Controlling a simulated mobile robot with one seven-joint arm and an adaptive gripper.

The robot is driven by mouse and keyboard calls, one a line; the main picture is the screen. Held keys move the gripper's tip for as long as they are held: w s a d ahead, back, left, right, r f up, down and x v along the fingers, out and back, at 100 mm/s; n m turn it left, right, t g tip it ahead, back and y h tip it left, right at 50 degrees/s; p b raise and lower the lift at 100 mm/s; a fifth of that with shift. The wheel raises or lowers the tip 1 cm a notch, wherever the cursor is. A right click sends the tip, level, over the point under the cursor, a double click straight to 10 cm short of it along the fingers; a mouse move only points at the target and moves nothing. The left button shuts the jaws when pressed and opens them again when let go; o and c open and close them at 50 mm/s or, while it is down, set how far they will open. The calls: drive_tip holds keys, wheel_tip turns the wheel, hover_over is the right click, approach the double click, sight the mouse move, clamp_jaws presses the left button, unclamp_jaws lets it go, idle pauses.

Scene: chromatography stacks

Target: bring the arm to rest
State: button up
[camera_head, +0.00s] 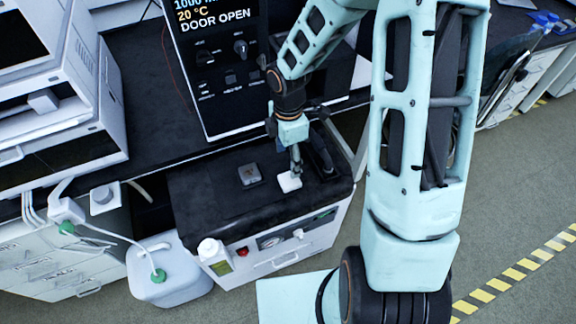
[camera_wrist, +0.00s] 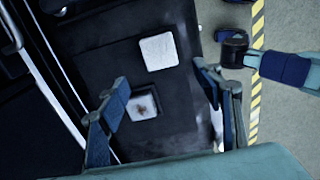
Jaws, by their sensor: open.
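My arm reaches down over the black top of a low white cabinet. My gripper (camera_head: 310,168) is above that top, beside a small white square piece (camera_head: 288,181). In the wrist view my gripper (camera_wrist: 164,78) has its fingers spread wide apart, with nothing between the tips. The white piece (camera_wrist: 158,52) lies flat below. A grey square piece with a brownish mark (camera_wrist: 143,106) lies near it and also shows in the head view (camera_head: 250,174). Whether a finger touches the white piece cannot be told.
The cabinet's black top (camera_head: 215,205) has bare room at its front left. A tall instrument panel reading "DOOR OPEN" (camera_head: 215,60) stands behind. Yellow-striped floor lies right.

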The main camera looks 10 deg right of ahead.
drive_tip(key=shift+r, duration=1.05)
